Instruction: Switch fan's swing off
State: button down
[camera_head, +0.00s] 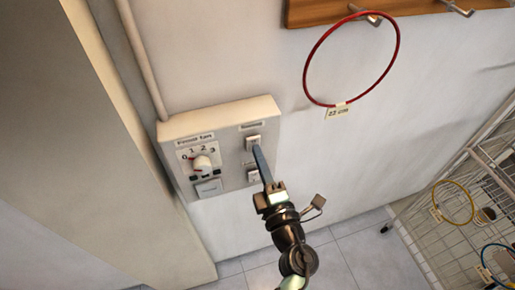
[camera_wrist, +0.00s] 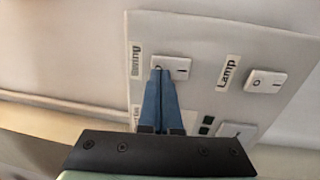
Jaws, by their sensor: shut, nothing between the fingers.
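A grey wall box holds the swing switch (camera_head: 252,141), a white rocker at its upper right. In the wrist view the swing rocker (camera_wrist: 173,66) stands beside a partly covered "Swing" label (camera_wrist: 136,61), with a line mark on its right half. My gripper (camera_head: 257,148) is shut and empty, its blue fingers pointing at this rocker. In the wrist view the fingertips (camera_wrist: 161,71) overlap the rocker's left end, by what looks like a round mark. I cannot tell whether they touch it or which way the rocker is tilted.
The lamp rocker (camera_head: 254,176) sits just below the swing rocker, with its "Lamp" label (camera_wrist: 228,72) in the wrist view. A white knob (camera_head: 202,165) numbered 0 to 3 is at left. A red hoop (camera_head: 313,53) hangs at upper right; a wire rack (camera_head: 481,166) stands at right.

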jog(key=shift+w+a, duration=0.2)
jog(key=shift+w, duration=0.4)
jog(key=shift+w+r, duration=0.2)
jog(key=shift+s, duration=0.15)
